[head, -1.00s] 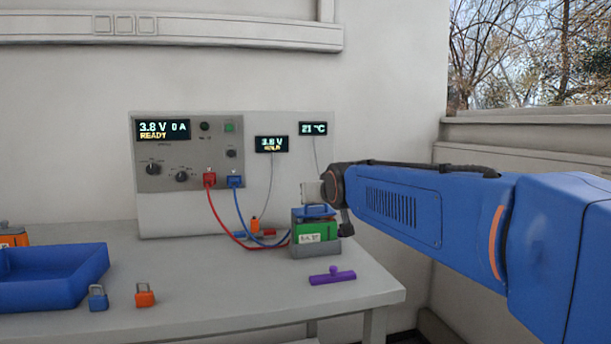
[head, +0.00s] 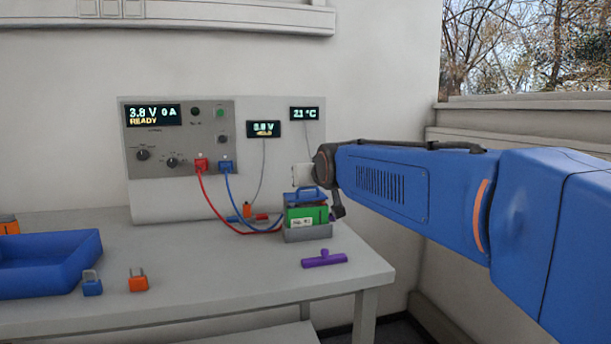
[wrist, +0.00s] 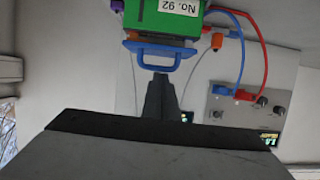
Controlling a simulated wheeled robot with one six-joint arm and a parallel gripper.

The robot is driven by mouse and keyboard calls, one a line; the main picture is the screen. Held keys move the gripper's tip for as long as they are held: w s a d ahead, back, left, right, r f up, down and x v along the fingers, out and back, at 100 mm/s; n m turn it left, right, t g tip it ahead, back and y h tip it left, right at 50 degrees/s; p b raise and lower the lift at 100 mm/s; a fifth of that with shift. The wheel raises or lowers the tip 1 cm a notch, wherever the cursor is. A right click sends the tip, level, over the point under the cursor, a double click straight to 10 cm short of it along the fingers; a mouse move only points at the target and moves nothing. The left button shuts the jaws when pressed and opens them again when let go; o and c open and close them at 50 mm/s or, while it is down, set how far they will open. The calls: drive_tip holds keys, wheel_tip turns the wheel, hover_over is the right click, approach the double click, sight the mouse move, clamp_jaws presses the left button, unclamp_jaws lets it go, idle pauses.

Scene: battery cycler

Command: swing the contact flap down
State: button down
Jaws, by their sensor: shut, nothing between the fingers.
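A green battery (head: 306,215) with a white label sits in a grey holder (head: 308,234) on the bench. The wrist view shows the battery (wrist: 185,22) from above, inverted, with the label reading No. 92. A blue handled part (head: 305,194), apparently the contact flap, is at the battery's top. In the wrist view, this blue flap (wrist: 160,48) has its handle pointing toward my gripper (wrist: 159,82). My gripper's dark fingers are shut and empty, with their tips close to the handle; I cannot tell whether they touch. In the head view the fingers are hard to make out.
Red and blue leads run from the cycler panel (head: 180,137) toward the holder. A purple T-shaped piece (head: 324,259) lies in front. A blue tray (head: 50,265), blue padlock (head: 92,284) and orange padlock (head: 138,280) are at left. The front middle of the bench (head: 220,275) is clear.

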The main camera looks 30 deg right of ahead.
drive_tip(key=f+v, duration=0.1)
drive_tip(key=v, duration=0.8)
drive_tip(key=shift+s, duration=0.45)
drive_tip(key=shift+s+a+r, duration=0.1)
drive_tip(key=shift+a+r, duration=0.05)
